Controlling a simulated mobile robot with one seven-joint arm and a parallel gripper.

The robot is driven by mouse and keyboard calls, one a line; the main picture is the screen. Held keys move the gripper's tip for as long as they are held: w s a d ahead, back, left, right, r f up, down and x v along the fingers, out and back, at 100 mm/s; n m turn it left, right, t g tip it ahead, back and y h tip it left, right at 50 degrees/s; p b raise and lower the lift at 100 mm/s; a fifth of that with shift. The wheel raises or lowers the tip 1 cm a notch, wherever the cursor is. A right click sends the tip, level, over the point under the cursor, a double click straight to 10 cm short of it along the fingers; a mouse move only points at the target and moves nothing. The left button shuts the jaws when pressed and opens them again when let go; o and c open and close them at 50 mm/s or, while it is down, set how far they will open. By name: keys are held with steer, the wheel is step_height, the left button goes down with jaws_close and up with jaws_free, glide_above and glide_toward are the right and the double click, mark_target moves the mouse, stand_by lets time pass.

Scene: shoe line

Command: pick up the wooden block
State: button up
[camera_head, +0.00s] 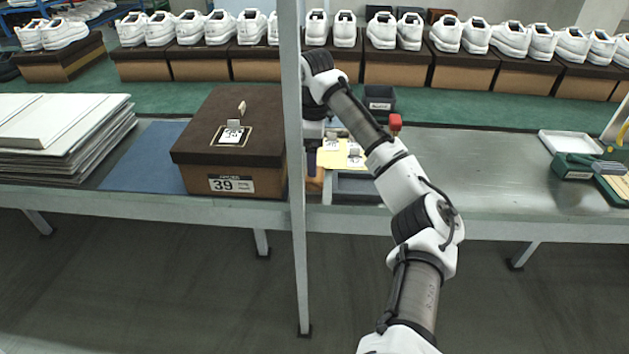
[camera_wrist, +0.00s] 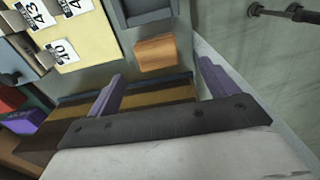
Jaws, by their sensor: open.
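The wooden block (camera_wrist: 155,52) is a small light-brown piece on the grey table top in the wrist view. It lies just beyond my gripper (camera_wrist: 160,86), whose two purple fingers are apart with nothing between them. The block sits ahead of the gap between the fingers and is not touched by them. In the head view my gripper is around the grey post, near the yellow board, and its fingers are hard to make out.
A grey post (camera_head: 297,200) stands in front of the table. A brown shoe box (camera_head: 233,157) marked 39 is to its left. A yellow board (camera_head: 343,158) with number tags and a grey tray (camera_wrist: 147,14) are close to the block. The table's right part (camera_head: 480,170) has bare room.

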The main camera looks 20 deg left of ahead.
steer(key=f, duration=0.7)
steer(key=shift+w+f+p, duration=0.2)
steer(key=shift+p, duration=0.15)
steer(key=shift+c, duration=0.2)
steer(key=c, duration=1)
steer(key=shift+c, duration=0.2)
steer(key=shift+r, duration=0.1)
steer(key=shift+w+d+r+b, duration=0.1)
steer(key=shift+d+r+b, duration=0.15)
steer(key=shift+r, duration=0.2)
step_height(320, 180, up, 6)
steer(key=shift+f, duration=0.1)
steer(key=w+d, duration=0.1)
steer(key=d, duration=0.5)
steer(key=w+d+b, duration=0.1)
steer(key=w+d, duration=0.1)
steer(key=d, duration=0.4)
steer(key=w+d, duration=0.2)
steer(key=d, duration=0.5)
steer(key=shift+w+b, duration=0.2)
steer(key=shift+b, duration=0.2)
